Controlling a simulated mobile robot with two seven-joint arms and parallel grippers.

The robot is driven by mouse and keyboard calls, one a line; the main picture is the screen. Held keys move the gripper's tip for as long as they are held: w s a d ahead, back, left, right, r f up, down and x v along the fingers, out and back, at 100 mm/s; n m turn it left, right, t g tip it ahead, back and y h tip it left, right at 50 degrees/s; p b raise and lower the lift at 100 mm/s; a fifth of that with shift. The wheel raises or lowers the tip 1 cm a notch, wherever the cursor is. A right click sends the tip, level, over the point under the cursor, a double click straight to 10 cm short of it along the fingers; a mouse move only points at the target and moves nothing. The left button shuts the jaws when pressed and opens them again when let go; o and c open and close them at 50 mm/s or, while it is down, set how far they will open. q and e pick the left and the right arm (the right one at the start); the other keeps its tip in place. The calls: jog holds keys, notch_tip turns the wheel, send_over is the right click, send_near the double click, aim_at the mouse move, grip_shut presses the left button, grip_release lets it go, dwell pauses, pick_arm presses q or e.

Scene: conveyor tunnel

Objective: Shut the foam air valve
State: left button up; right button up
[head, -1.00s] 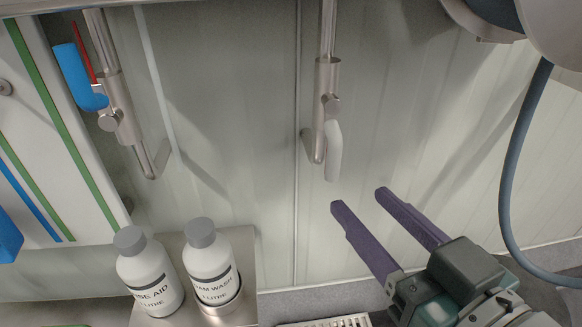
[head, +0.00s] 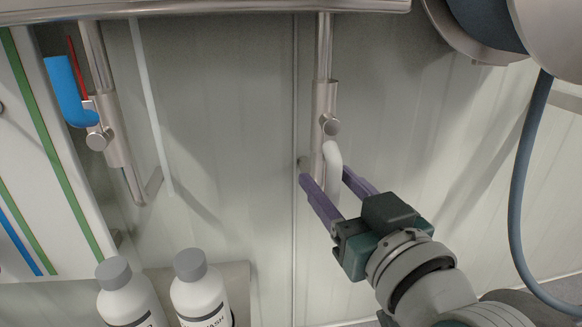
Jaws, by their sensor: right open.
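A steel valve (head: 325,108) sits on the right-hand vertical pipe, with a white lever handle (head: 333,165) hanging down from its round hub. A second valve (head: 108,140) on the left-hand pipe has a blue lever handle (head: 66,92) pointing up. No label shows which one is the foam air valve. My right gripper (head: 326,175) is open, with its purple fingers on either side of the white handle. Whether they touch it is unclear. My left gripper is not in view.
Two white bottles with grey caps, one on the left (head: 128,297) and one on the right (head: 197,290), stand at the lower left on a steel holder. A blue-grey hose (head: 523,180) hangs at the right. Pale panelled wall (head: 235,130) lies behind the pipes.

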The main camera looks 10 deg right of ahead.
grip_shut()
dwell(0.4)
dwell(1.0)
